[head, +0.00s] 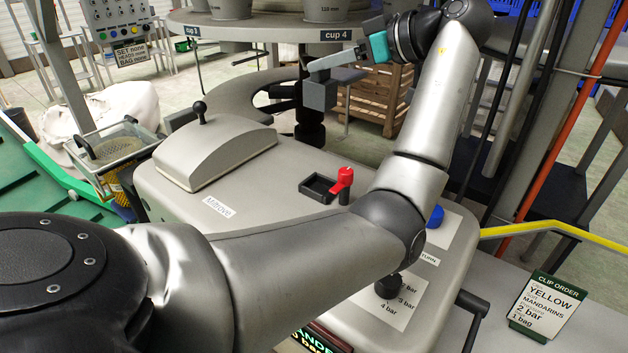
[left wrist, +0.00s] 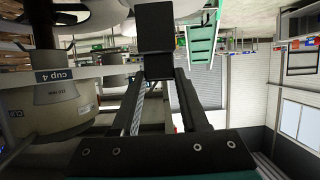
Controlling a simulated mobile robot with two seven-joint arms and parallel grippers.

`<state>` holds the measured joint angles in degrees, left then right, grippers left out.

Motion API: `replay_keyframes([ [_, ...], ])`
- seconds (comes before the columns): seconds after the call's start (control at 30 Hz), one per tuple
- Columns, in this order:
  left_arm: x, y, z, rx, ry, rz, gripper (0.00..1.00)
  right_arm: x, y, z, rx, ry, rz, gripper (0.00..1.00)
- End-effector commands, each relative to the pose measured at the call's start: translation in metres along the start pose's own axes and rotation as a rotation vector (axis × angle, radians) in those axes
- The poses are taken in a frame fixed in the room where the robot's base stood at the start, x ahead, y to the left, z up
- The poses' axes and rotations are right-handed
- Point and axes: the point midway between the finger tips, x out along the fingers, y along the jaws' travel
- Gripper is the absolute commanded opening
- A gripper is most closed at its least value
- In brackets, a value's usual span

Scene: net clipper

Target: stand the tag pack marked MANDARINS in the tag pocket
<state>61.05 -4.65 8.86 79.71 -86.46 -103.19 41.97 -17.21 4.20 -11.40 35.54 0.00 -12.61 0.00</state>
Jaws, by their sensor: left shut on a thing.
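My left gripper (head: 322,74) is at the upper middle of the head view, above and behind the grey machine. Its jaws are shut on a small dark grey block (head: 320,96), held in the air. The block also shows dark at the fingertips in the left wrist view (left wrist: 153,27). No marking on it is readable, so I cannot tell whether it is the MANDARINS tag pack. A shallow black open-topped holder (head: 317,188) is on the machine top beside a red lever (head: 342,180); I cannot tell whether it is the tag pocket. My right gripper is not in view.
The grey machine (head: 240,200) has a domed cover with a black knob (head: 200,108). A round table with cups (head: 270,30) stands behind. A clip order card (head: 547,303) reads yellow, mandarins, 2 bar, 1 bag. A yellow rail (head: 560,228) is at right.

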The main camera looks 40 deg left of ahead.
Motion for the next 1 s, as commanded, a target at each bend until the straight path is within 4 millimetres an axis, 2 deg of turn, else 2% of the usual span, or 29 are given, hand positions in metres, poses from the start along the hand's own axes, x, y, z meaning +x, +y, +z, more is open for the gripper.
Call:
replay_keyframes([
  [0.23, 0.023, -0.001, 0.056, 0.007, 0.001, -0.005, 0.00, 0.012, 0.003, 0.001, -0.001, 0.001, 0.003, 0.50],
  [0.5, 0.049, -0.001, 0.119, 0.006, 0.001, -0.003, 0.00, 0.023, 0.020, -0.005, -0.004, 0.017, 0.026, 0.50],
  [0.6, 0.054, -0.001, 0.133, 0.003, 0.001, -0.003, 0.00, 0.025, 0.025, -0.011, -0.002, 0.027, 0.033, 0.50],
  [0.87, 0.062, -0.001, 0.151, 0.003, 0.001, -0.002, 0.00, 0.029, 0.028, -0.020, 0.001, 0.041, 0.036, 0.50],
  [1.0, 0.070, -0.001, 0.172, 0.004, 0.001, -0.002, 0.00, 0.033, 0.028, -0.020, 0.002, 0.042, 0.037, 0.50],
])
